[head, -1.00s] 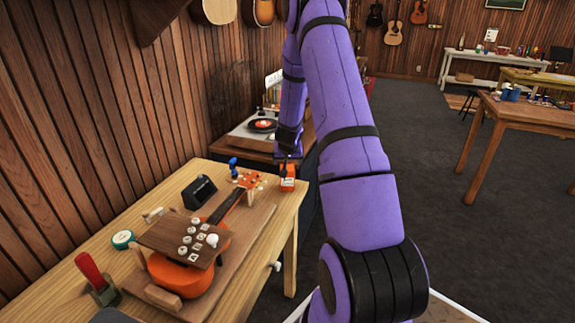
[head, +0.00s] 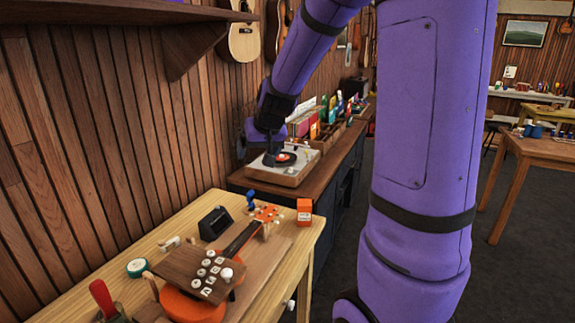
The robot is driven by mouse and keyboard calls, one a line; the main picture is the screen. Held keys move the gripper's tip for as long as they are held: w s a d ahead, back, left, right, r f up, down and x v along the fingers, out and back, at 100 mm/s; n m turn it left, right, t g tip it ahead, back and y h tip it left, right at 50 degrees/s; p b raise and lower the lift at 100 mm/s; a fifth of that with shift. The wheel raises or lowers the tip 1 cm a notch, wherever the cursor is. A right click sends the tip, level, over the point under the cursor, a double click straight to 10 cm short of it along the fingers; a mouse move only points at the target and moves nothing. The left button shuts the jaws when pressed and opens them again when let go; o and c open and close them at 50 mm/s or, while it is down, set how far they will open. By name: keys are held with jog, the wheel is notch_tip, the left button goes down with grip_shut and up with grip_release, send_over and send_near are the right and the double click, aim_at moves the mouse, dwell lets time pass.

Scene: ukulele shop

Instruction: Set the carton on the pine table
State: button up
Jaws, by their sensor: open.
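The small orange carton (head: 304,213) stands upright on the pine table (head: 190,214), near its far right corner. Nothing holds it. My gripper (head: 273,150) hangs at the end of my purple arm, up and to the left of the carton in the picture, and apart from it. It is open and empty. It is small and dark there, and its fingertips show poorly against the record player behind.
An orange ukulele (head: 185,303) lies on a wooden board on the table, close to the carton. A black device (head: 214,223), a green round tin (head: 138,267) and a red-handled tool (head: 103,297) are also there. A record player (head: 290,172) sits on a dark cabinet behind.

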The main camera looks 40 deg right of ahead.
jog(key=s+a+r+n+y, duration=0.1)
jog(key=s+a+r, duration=0.35)
jog(key=s, duration=0.25)
jog(key=s+a+r+n, duration=0.2)
jog(key=s+a+r, duration=0.1)
jog(key=s+a, duration=0.3)
jog(key=s+a+r+n+g, duration=0.1)
jog(key=s+a, duration=0.2)
jog(key=s, duration=1)
jog(key=shift+s+a, duration=0.15)
jog(key=shift+s, duration=0.05)
